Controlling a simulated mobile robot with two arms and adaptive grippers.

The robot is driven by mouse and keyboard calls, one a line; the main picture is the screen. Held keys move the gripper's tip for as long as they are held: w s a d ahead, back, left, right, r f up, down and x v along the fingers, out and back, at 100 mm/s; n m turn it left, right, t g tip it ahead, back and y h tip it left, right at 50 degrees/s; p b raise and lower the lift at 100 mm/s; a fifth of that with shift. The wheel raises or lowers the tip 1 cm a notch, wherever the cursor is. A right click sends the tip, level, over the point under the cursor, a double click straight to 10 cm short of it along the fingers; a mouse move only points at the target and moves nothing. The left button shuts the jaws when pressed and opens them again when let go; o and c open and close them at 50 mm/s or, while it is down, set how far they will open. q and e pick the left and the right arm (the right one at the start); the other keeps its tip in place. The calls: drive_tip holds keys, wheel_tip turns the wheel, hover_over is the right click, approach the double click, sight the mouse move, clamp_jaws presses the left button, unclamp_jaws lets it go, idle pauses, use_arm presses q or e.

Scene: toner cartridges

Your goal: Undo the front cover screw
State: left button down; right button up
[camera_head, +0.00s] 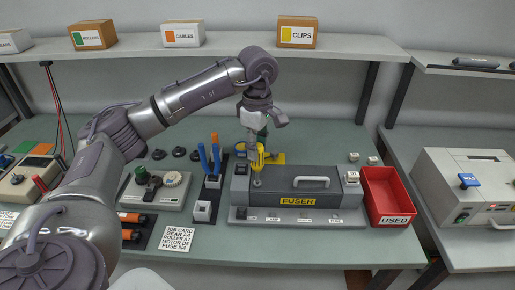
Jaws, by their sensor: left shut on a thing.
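A dark grey fuser unit (326,184) with a pale handle and a yellow FUSER label stands on the bench at centre right. My left gripper (257,147) points down over its left end and is shut on a yellow-handled tool (258,158), which looks like a screwdriver. The tool's thin shaft points down to a small round spot (257,183) on the left part of the unit's cover. I cannot tell whether this is the screw or the tool's tip, or whether they touch. My right gripper is out of view.
A red USED bin (389,196) stands right of the fuser unit. Blue- and orange-handled tools (212,160) stand in a holder to its left, beside a grey device with a dial (159,188). A printed card (178,238) lies in front. Labelled boxes sit on the shelf (224,45) behind.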

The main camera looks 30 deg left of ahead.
use_arm(q)
drive_tip(key=m, duration=0.2)
drive_tip(key=shift+m, duration=0.4)
drive_tip(key=shift+f+b, duration=0.4)
drive_tip(key=shift+f, duration=0.05)
idle(0.8)
drive_tip(key=n, duration=0.4)
drive_tip(key=shift+d+p, duration=0.1)
drive_tip(key=shift+p, duration=0.2)
drive_tip(key=n, duration=0.3)
